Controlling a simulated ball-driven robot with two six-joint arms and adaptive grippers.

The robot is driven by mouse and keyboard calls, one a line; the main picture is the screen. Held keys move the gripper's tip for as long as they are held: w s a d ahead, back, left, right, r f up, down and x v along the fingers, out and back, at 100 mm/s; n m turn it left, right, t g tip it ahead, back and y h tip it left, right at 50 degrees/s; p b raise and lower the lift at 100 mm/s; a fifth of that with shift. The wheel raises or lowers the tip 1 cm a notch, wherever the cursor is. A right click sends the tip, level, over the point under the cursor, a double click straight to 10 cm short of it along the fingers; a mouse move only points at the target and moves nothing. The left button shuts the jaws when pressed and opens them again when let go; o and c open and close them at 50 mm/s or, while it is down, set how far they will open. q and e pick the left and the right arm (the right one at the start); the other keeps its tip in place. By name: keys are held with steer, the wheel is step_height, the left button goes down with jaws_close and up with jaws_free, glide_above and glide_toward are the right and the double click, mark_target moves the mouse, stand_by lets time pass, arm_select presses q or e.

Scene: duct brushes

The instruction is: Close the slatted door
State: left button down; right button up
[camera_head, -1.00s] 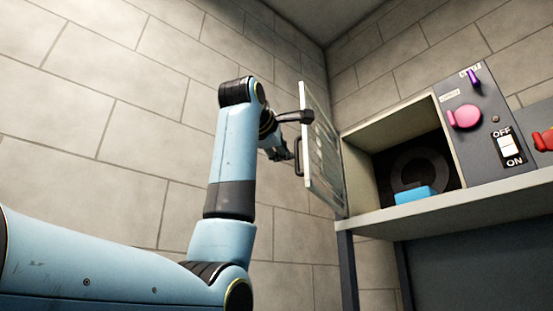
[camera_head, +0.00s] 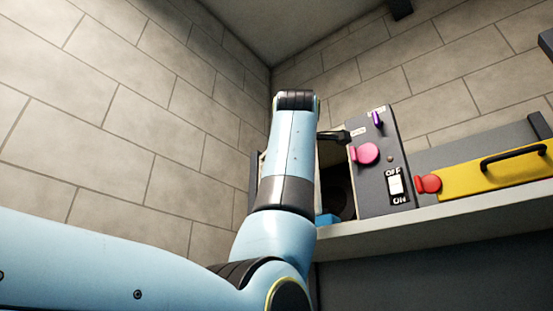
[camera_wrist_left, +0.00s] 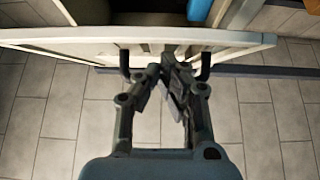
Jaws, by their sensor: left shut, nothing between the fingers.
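The pale slatted door (camera_wrist_left: 225,36) crosses the top of the left wrist view. It stands ajar, with part of the compartment behind it visible. Two dark posts of its handle (camera_wrist_left: 206,64) show on the near side. My left gripper (camera_wrist_left: 165,72) is shut and empty, with its fingertips between these posts in the picture. Whether they touch the handle or door is unclear. In the head view my left arm hides the gripper and most of the door. The open compartment (camera_head: 335,165) shows partly to the right of my arm. My right gripper is not in view.
A blue object (camera_wrist_left: 200,9) lies in the compartment, also visible in the head view (camera_head: 327,219). Right of it is a grey panel (camera_head: 372,190) with a pink knob (camera_head: 366,153) and switch (camera_head: 397,188). A yellow drawer front (camera_head: 490,170) stands farther right.

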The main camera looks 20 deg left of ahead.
arm_select(q)
steer(key=shift+w+d+n+g+y+p, duration=0.1)
steer(key=shift+w+d+n+g+y, duration=0.2)
steer(key=shift+w+d+y, duration=0.4)
steer(key=shift+w+d+n+g+y+p, duration=0.15)
steer(key=shift+w+d+n+y, duration=0.35)
steer(key=shift+w, duration=0.35)
steer(key=shift+w+d+n+g+y+p, duration=0.1)
steer(key=shift+w+d+n+g+y, duration=0.2)
steer(key=shift+w+d+y, duration=0.4)
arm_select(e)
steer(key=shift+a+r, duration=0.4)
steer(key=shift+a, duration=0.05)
arm_select(q)
steer(key=shift+w+a, duration=0.1)
steer(key=shift+w, duration=0.05)
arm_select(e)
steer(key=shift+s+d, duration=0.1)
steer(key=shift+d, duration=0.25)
